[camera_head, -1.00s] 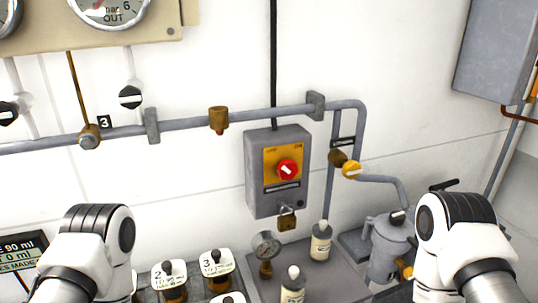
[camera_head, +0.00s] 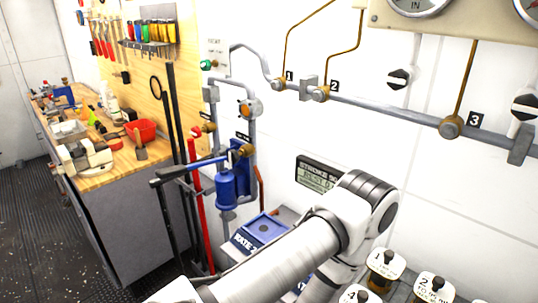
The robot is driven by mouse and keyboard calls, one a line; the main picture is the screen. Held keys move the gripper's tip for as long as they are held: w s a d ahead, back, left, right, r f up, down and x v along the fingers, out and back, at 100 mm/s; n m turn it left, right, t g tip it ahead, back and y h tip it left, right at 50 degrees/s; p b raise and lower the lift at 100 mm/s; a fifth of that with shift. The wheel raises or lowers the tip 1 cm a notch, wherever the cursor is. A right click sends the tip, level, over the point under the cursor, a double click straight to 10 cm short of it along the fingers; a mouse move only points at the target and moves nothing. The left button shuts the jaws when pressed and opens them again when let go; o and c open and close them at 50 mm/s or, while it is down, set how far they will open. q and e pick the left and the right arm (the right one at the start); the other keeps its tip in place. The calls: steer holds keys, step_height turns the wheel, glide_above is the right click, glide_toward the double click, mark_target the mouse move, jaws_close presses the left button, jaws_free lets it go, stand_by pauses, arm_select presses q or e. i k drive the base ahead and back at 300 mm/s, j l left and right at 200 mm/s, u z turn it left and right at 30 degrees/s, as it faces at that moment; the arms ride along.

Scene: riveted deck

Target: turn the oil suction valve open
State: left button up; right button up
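Several small valves sit on the grey pipes at the wall, left of centre. A valve with an orange centre (camera_head: 245,108) is on the upright pipe. A brass valve (camera_head: 206,128) sits on the pipe to its left, and a green-knobbed valve (camera_head: 208,65) is higher up. Another brass fitting (camera_head: 243,150) is at the top of the blue hand pump (camera_head: 232,185). Their labels are too small to read, so I cannot tell which is the oil suction valve or how it is set. My white arm crosses the lower middle, below and right of them. Neither gripper shows.
A wooden workbench (camera_head: 145,162) with tools and a red bin (camera_head: 141,131) stands at the left. Long dark bars and a red bar (camera_head: 200,215) stand before the pump. A blue-topped box (camera_head: 262,228) and several labelled jars are low down. The dark floor at left is clear.

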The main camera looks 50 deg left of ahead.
mark_target(196, 131)
steer(key=u, duration=1.45)
steer(key=i+j, duration=0.1)
steer(key=j+z, duration=0.1)
steer(key=j, duration=0.2)
steer(key=i, duration=0.05)
